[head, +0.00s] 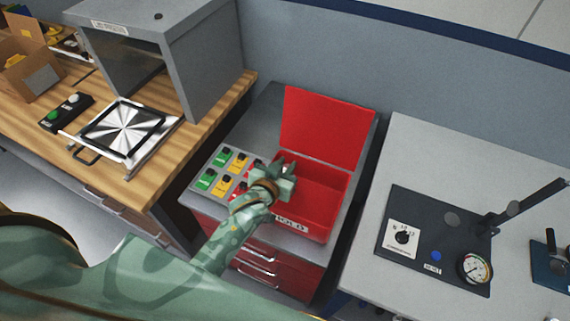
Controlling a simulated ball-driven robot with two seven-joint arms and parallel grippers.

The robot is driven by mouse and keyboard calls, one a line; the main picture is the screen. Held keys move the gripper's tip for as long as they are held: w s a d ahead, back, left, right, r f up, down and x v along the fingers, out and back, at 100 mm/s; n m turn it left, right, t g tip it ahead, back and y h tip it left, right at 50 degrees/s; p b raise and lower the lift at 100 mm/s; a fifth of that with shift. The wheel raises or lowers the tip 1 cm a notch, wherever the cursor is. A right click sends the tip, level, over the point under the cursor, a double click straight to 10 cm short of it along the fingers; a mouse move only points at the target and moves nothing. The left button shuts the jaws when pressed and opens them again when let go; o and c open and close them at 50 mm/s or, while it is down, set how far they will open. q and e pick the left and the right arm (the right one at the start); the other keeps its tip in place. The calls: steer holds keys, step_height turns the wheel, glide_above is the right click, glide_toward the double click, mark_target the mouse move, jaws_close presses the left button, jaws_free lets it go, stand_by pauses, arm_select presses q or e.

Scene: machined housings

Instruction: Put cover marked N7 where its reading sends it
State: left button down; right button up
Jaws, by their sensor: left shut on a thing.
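My left gripper (284,172) reaches in from the lower left and is over the left part of an open red bin (325,185). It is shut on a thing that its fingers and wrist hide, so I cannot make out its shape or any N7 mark. The bin has a raised red lid (325,128) and a front label that seems to read HOLD. I cannot tell whether the fingertips are above the rim or inside. A dial gauge (475,268) sits on a dark panel on the right-hand bench; its reading is too small to tell. My right gripper is not in view.
The right bench (400,150) is mostly clear at the back.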

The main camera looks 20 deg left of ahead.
arm_select(q)
steer(key=c, duration=1.2)
jaws_free()
steer(key=shift+c, duration=0.2)
steer(key=shift+r, duration=0.3)
steer(key=shift+r+p, duration=0.5)
steer(key=shift+r, duration=0.1)
steer(key=v, duration=0.7)
steer(key=p+v, duration=0.1)
steer(key=v, duration=0.2)
steer(key=shift+s+f, duration=0.15)
steer(key=shift+s, duration=0.3)
steer(key=shift+s+a, duration=0.1)
steer(key=shift+s, duration=0.4)
